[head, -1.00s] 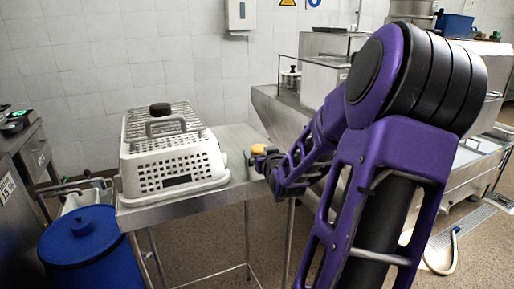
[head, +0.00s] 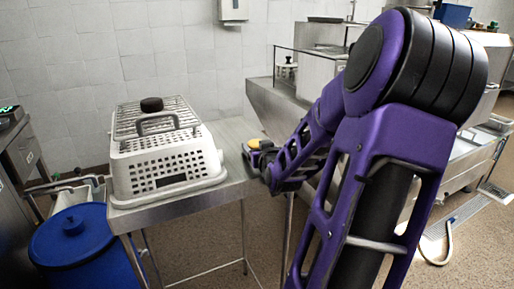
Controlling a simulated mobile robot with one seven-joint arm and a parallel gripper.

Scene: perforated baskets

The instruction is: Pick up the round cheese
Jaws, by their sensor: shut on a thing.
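The round cheese is a small yellow piece (head: 254,143) at the right end of the metal table, seen in the head view. My gripper (head: 254,153) is at the cheese and shut on it. The fingers are small and partly hidden by my purple arm, so the exact grip is hard to see. I cannot tell whether the cheese is clear of the table top.
A white perforated basket (head: 168,163) with a wire lid stands on the metal table (head: 180,207). A dark round object (head: 151,104) sits on the lid. A blue lidded bin (head: 73,238) is at lower left. A steel counter (head: 278,104) stands behind my arm.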

